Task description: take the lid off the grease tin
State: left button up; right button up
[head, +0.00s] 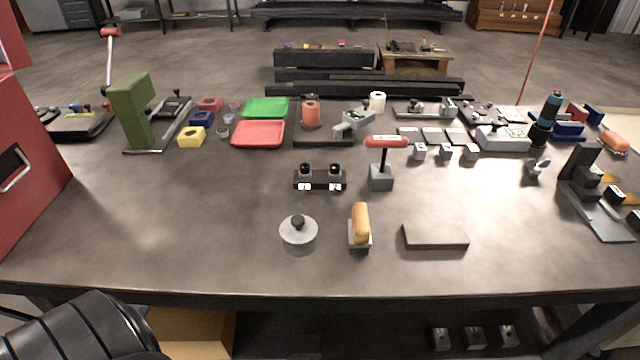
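The grease tin (298,245) is a low, round grey tin near the front middle of the table. Its lid (291,231) is on top, light grey with a dark round knob (298,222) in the middle. Nothing touches the tin. A black ribbed part at the lower left is probably my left arm; no fingers show there. Neither gripper is in the picture.
Right of the tin stand a tan-handled block (360,225) and a flat dark slab (435,236). Behind are a black stand (320,180) and a red T-handle tool (386,142). A red cabinet (25,160) stands at the left edge. The table left of the tin is clear.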

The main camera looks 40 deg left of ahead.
aim_at(298, 229)
jog(key=i+u, duration=0.2)
jog(key=u, duration=0.2)
jog(key=i+u, duration=0.15)
jog(key=u, duration=0.25)
jog(key=i+l+u, duration=0.15)
jog(key=u, duration=0.7)
jog(key=k+j, duration=0.2)
jog(key=j, duration=0.15)
jog(key=k+j, duration=0.2)
jog(key=j, duration=0.15)
